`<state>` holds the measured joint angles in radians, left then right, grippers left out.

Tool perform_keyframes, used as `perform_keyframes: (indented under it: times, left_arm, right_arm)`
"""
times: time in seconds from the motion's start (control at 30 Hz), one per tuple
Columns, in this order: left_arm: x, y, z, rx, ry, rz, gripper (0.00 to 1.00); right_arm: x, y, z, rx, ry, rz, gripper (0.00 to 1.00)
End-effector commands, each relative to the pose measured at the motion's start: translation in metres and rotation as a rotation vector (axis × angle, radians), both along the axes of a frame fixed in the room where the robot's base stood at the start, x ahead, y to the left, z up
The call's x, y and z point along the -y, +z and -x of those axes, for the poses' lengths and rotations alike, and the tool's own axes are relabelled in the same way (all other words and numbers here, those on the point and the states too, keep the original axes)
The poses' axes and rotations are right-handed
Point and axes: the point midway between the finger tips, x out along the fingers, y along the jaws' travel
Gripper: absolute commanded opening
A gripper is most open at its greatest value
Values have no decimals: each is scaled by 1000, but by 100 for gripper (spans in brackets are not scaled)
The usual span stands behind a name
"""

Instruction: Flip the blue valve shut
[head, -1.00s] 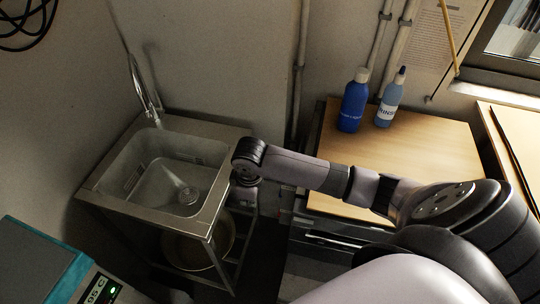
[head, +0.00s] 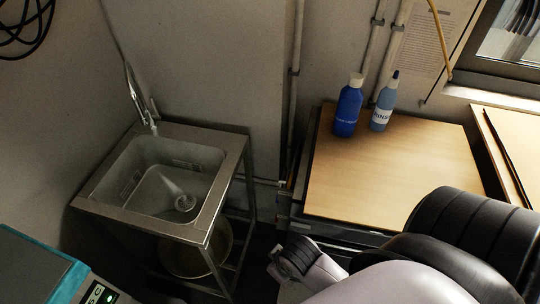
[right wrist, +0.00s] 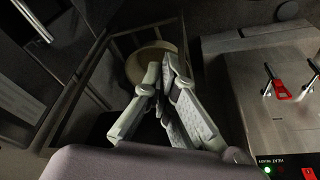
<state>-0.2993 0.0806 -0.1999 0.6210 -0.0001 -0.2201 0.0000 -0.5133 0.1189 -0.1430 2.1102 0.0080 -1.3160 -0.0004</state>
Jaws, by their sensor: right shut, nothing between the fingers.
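I cannot make out a blue valve in either view. My right gripper (right wrist: 163,68) is shut and empty, with its pale fingertips together in the right wrist view. It points towards the tan bucket (right wrist: 140,68) under the sink, with no visible contact. In the head view my right arm comes in from the lower right, and its fingers do not show. My left gripper is in neither view.
A steel sink (head: 221,203) with a tap (head: 146,110) stands left. A wooden counter (head: 390,185) holds two blue bottles (head: 347,108) (head: 383,105). A teal-edged device (head: 65,285) is lower left.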

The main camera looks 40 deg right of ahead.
Motion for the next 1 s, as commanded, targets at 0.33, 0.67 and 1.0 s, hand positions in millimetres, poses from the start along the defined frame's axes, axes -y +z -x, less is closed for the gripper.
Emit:
perform_keyframes:
  times: [0.33, 0.67, 1.0]
  left_arm:
    - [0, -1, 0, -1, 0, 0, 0]
    - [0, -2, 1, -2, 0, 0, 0]
    - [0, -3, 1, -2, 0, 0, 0]
  right_arm:
    - [4, -125, 23, -60, -1, 10, 0]
    - [17, -262, 108, -130, 15, 19, 0]
    - [33, -317, 192, -172, 26, 26, 0]
